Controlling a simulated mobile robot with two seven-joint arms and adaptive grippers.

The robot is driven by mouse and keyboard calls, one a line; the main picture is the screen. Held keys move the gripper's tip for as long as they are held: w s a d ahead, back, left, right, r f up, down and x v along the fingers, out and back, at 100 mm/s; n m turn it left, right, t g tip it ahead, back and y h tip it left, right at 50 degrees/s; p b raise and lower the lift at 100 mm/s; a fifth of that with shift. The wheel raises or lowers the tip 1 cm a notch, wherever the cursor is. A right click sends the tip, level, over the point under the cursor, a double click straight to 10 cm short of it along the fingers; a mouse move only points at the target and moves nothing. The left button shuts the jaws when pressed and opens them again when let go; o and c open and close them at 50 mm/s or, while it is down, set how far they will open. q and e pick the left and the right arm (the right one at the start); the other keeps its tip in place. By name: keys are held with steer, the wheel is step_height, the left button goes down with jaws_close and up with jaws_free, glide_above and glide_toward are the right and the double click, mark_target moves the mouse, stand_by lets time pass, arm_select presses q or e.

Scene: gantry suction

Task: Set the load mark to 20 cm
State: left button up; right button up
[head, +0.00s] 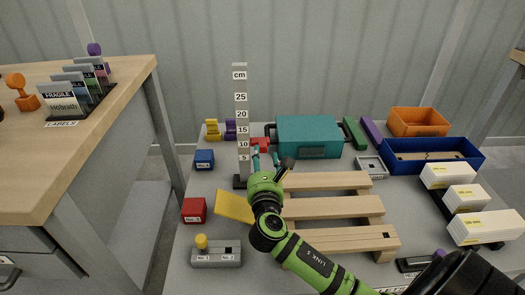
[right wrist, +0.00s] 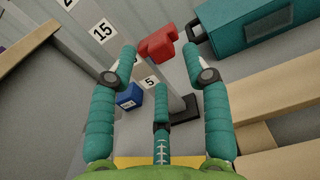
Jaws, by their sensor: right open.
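A tall grey post scale (head: 240,115) marked in cm, with numbers from 5 up to 25, stands upright left of the table's middle. The red load mark (head: 260,143) sits on its right side near the 10. In the right wrist view the red mark (right wrist: 160,43) shows just beyond the fingertips, and the 15 (right wrist: 103,31) and 5 (right wrist: 150,83) labels show on the post. My right gripper (head: 265,160) is open and empty, its fingers (right wrist: 160,70) spread on either side of the red mark's direction. I cannot tell whether they touch it. My left gripper is out of view.
A teal case (head: 309,137) stands close to the right of the post. A wooden pallet (head: 335,207) lies in front of it. Blue (head: 204,160) and red (head: 194,211) blocks and a grey button box (head: 216,254) lie left. A blue tray (head: 430,163) is at right.

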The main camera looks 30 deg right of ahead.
mark_target(263, 150)
steer(key=b+x, duration=0.1)
steer(key=x, duration=0.3)
steer(key=shift+f, duration=0.1)
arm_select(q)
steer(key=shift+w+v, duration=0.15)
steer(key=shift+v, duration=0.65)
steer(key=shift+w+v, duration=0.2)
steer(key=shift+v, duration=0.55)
arm_select(e)
steer(key=shift+w+d, duration=0.4)
steer(key=shift+w, duration=0.15)
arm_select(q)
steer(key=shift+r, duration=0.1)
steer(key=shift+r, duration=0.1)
arm_select(e)
jaws_close()
